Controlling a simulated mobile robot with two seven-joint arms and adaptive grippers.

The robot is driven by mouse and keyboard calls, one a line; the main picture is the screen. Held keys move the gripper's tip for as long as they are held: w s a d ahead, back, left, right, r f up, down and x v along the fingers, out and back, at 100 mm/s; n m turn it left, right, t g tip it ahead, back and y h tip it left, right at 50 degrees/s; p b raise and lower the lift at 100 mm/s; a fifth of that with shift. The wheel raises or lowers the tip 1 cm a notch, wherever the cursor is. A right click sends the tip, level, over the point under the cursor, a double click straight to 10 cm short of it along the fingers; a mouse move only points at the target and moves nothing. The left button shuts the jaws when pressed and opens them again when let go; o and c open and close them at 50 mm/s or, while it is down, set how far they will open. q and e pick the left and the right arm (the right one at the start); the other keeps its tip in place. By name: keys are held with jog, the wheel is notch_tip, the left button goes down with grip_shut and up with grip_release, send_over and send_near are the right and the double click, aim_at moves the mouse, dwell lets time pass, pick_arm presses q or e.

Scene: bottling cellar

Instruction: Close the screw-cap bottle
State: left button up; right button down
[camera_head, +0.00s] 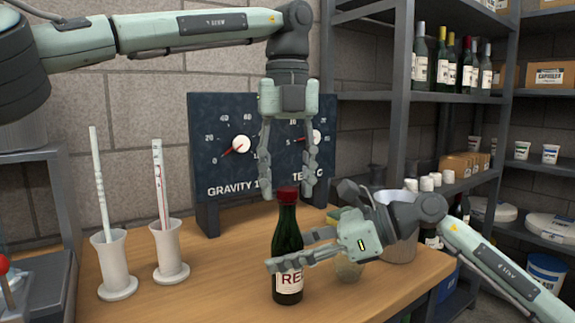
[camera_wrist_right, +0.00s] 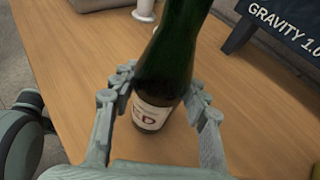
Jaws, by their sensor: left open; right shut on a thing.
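A dark green bottle (camera_head: 288,240) with a red screw cap (camera_head: 287,194) and a white label stands upright on the wooden table (camera_head: 215,262). The cap sits on the bottle's neck; I cannot tell how tightly. My right gripper (camera_head: 288,262) is shut on the bottle's body just above the label. In the right wrist view its fingers clasp the bottle (camera_wrist_right: 170,60) from both sides, and the cap is out of that view. My left gripper (camera_head: 289,188) points down from above, open, with its fingertips on either side of the cap. I cannot tell whether they touch it.
Two white cylinders (camera_head: 114,262) with sticks stand at left. A dark gauge board (camera_head: 225,150) stands behind the bottle. A grey pot (camera_head: 400,240) stands behind my right gripper. Shelves with bottles (camera_head: 443,60) are at right.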

pick_arm(q)
jog(key=shift+c, duration=0.5)
grip_shut()
jog(key=m, duration=0.6)
jog(key=shift+f, duration=0.1)
jog(key=m, duration=1.5)
jog(key=shift+o, duration=1.2)
grip_release()
notch_tip(320, 180, up, 12)
